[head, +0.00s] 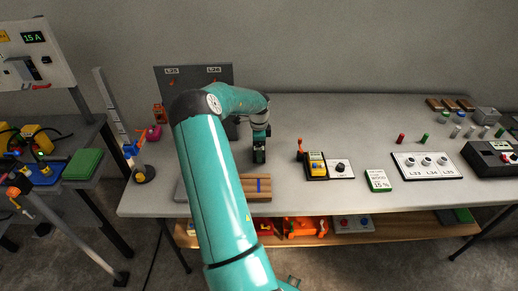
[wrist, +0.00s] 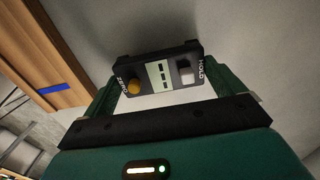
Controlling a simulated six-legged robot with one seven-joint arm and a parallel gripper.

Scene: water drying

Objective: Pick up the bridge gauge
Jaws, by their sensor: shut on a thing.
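The bridge gauge (wrist: 160,73) is a small black box with a ZERO knob, a light display strip and a HOLD switch. In the wrist view it sits between the two green fingers of my gripper (wrist: 158,88), which is shut on it. In the head view my gripper (head: 259,152) points down over the middle-left of the grey table, behind the wooden board. There the gauge is too small and dark to tell from the fingers. I cannot tell whether it touches the table.
A wooden board with a blue stripe (head: 258,187) lies in front of my gripper. A dark panel (head: 185,82) stands behind. The table's back middle (head: 340,115) is clear.

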